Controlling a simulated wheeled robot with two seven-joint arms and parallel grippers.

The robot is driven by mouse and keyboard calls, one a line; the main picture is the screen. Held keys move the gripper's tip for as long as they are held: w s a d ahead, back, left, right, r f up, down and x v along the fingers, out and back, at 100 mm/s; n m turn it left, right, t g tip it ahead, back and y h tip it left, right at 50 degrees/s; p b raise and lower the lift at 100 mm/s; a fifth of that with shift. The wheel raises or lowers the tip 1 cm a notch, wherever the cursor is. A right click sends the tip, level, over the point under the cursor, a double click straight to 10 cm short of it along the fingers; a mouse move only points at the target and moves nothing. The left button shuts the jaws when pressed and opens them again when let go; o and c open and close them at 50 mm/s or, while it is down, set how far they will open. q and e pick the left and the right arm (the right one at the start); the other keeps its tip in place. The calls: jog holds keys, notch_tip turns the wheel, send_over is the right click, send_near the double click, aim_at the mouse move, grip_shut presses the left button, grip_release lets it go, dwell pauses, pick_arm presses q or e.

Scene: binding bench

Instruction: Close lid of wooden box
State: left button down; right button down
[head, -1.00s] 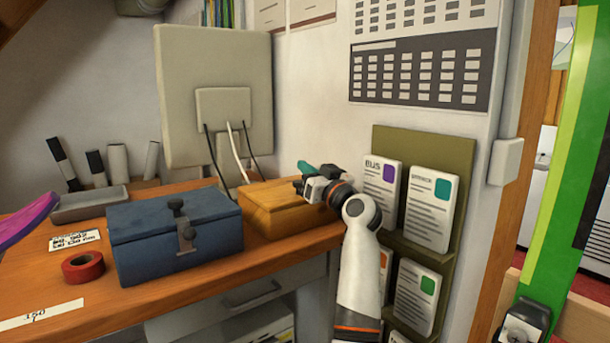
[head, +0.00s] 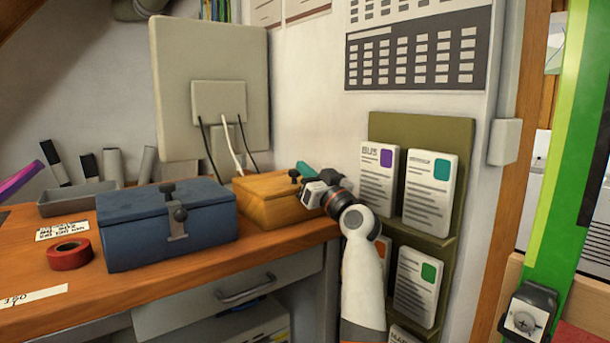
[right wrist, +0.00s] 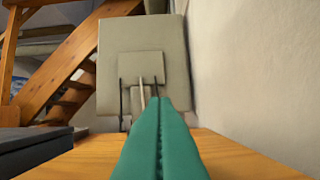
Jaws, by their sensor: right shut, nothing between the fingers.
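The wooden box (head: 268,205) is orange-brown and stands at the right end of the bench, beside a blue box. Its lid looks down flat on the body, though my gripper hides part of its right side. My right gripper (head: 305,170) has teal fingers and is at the box's top right, over the lid. In the right wrist view its fingers (right wrist: 160,140) are shut together and empty, above a wooden surface (right wrist: 70,158). I cannot tell whether they touch it. A purple tip (head: 20,182) at the far left looks like my left gripper; most of it is out of frame.
The blue box (head: 165,232) with a dark latch is close on the left. A grey monitor back (head: 210,60) with cables stands behind. A red tape roll (head: 69,256) lies front left. An olive card rack (head: 432,133) hangs on the wall to the right.

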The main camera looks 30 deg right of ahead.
pick_arm(q)
jog(key=shift+s+r, duration=0.1)
jog(key=shift+r, duration=0.3)
pick_arm(e)
jog(key=shift+f, duration=0.15)
